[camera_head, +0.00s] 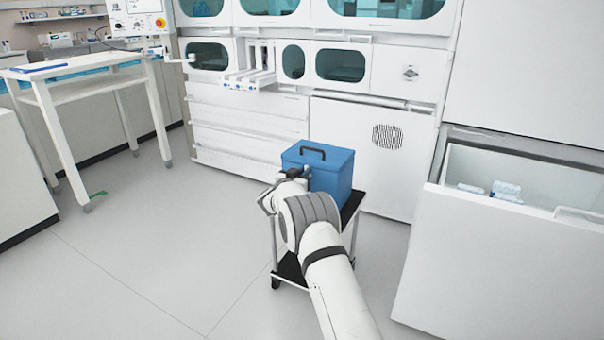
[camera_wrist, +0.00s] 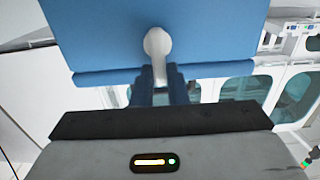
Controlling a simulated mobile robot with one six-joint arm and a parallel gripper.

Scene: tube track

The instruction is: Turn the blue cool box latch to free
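The blue cool box (camera_head: 333,178) stands on a small dark trolley in the head view, with a black carry handle on its lid. In the wrist view the box (camera_wrist: 105,35) fills the top, and its white latch (camera_wrist: 157,43) has a round hub with a lever pointing down in the picture. My gripper (camera_wrist: 161,82) has its dark fingers on either side of the lever, with no clear gap to it. In the head view my gripper (camera_head: 295,174) is at the box's near left side; my wrist hides the latch there.
The dark trolley (camera_head: 288,268) has thin metal legs. White cabinets (camera_head: 247,135) stand behind it. An open white chest (camera_head: 500,260) is at right, a white table (camera_head: 75,82) at left. The floor (camera_head: 150,230) at left is clear.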

